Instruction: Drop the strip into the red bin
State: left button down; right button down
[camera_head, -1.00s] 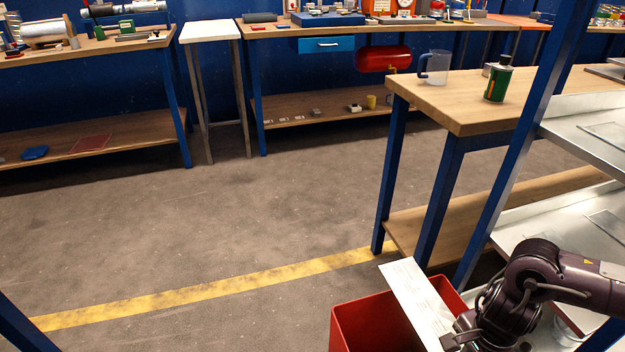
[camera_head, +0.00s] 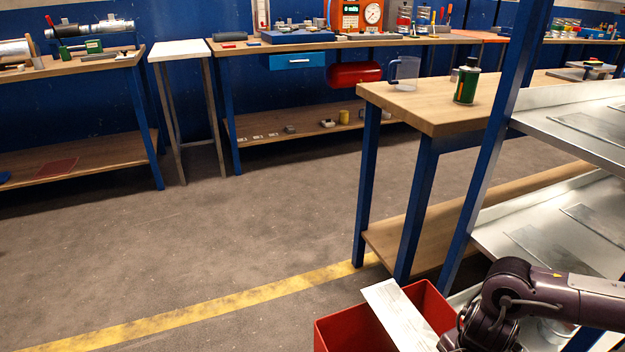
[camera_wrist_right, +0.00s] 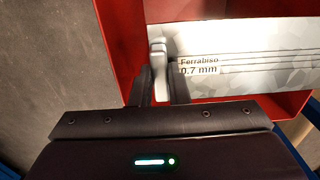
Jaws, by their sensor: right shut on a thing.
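The strip (camera_head: 400,318) is a pale, flat metal piece, held over the opening of the red bin (camera_head: 338,333) at the bottom of the head view. In the right wrist view the strip (camera_wrist_right: 255,55) bears the print "Ferrabiso 0.7 mm", with the red bin's wall (camera_wrist_right: 121,45) around it. My right gripper (camera_wrist_right: 162,70) is shut on the strip near its left end in that view. In the head view its fingers are largely cut off by the bottom edge. The bin's floor is mostly hidden. My left gripper is not in view.
A blue-framed rack with metal shelves (camera_head: 575,135) stands close on the right, beside my right arm. Behind the bin is a wooden table (camera_head: 430,105) with a clear jug (camera_head: 405,72) and a green can (camera_head: 466,85). Open floor with a yellow line (camera_head: 230,300) lies left.

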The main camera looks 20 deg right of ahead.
jog(key=c, duration=1.3)
grip_release()
jog(key=shift+r, duration=0.45)
notch_tip(320, 180, up, 6)
jog(key=shift+f+p, duration=0.2)
jog(key=shift+p, duration=0.65)
jog(key=shift+r, duration=0.7)
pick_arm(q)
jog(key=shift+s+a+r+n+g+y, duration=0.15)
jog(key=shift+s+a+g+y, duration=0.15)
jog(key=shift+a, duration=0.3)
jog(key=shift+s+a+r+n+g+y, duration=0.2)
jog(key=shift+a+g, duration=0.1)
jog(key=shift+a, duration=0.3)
